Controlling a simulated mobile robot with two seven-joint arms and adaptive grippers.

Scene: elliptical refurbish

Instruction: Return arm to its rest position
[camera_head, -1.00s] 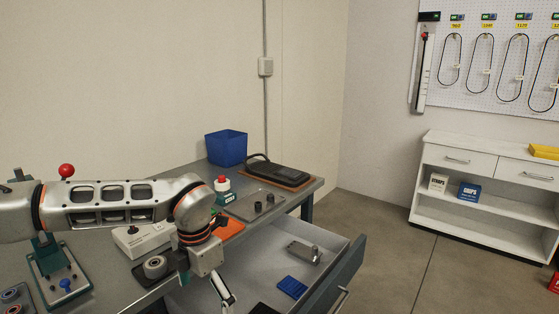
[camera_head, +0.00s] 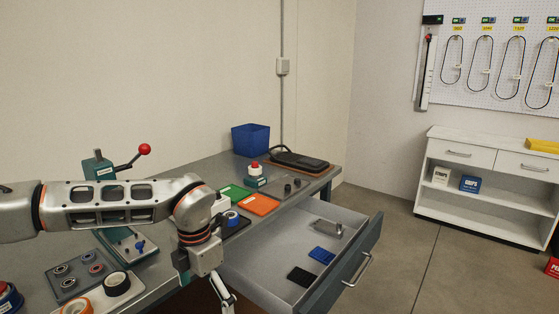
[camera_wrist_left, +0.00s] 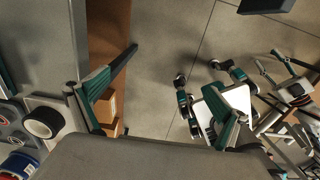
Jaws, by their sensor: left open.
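My left arm (camera_head: 110,203) stretches in from the left over the workbench in the head view. Its left gripper (camera_head: 224,292) hangs down beside the bench's front edge, left of the open drawer, and is partly cut off by the frame's bottom. In the left wrist view the gripper (camera_wrist_left: 165,100) has its two fingers spread wide, with nothing between them but floor and an open-sided compartment below.
The drawer (camera_head: 366,256) stands open, holding a blue pad (camera_head: 322,255), a black pad (camera_head: 301,276) and a metal block (camera_head: 328,228). A lever with a red knob (camera_head: 144,149) rises behind my arm. A blue bin (camera_head: 250,138) stands at the back. Open floor lies right.

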